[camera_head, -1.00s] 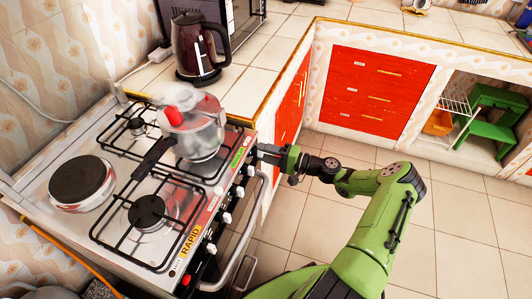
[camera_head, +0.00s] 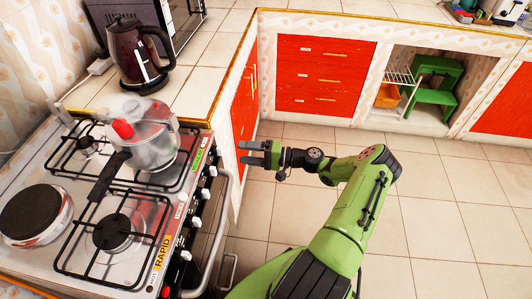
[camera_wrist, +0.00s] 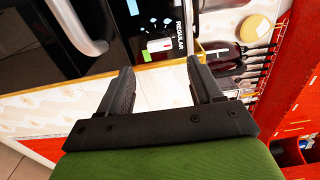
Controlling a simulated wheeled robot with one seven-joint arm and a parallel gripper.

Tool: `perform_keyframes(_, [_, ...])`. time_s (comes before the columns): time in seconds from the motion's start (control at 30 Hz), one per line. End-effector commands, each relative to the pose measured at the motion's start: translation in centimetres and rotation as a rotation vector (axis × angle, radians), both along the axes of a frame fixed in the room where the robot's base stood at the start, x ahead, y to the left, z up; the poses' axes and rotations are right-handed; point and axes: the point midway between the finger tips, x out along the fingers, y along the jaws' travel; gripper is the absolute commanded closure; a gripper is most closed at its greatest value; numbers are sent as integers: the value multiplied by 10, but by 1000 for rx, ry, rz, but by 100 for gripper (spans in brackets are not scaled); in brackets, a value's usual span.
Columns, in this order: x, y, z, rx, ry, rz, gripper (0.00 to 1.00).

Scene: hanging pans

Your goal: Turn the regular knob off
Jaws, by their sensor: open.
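The stove (camera_head: 128,245) has a row of white knobs (camera_head: 205,194) along its right-hand front edge in the head view. In the wrist view, a white knob with a red mark (camera_wrist: 160,44) sits beside the word REGULAR (camera_wrist: 179,36) on the dark panel. Which knob in the head-view row this is, I cannot tell for sure. My gripper (camera_head: 242,153) is open and empty, to the right of the stove front and apart from it. In the wrist view, my gripper (camera_wrist: 160,67) has its two fingers spread, with the knob beyond the gap between the tips.
A clear-lidded pot (camera_head: 145,135) with a black handle stands on a back burner. A dark kettle (camera_head: 137,60) stands on the counter. The oven handle (camera_head: 218,225) sticks out below the knobs. Red drawers (camera_head: 322,75) are behind. The tiled floor at right is clear.

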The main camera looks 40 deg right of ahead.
Motion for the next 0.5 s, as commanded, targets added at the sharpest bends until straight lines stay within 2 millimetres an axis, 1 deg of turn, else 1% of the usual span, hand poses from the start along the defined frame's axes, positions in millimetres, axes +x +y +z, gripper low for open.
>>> perform_keyframes(0.03, [-10,-11,1,-1,1,-6,35])
perform_keyframes(0.1, [-25,-25,0,-1,0,-6,35])
perform_keyframes(0.23, [-46,-46,0,-1,0,-5,35])
perform_keyframes(0.33, [-57,-56,0,1,-1,-2,35])
perform_keyframes(0.5, [-62,-61,0,0,0,1,35])
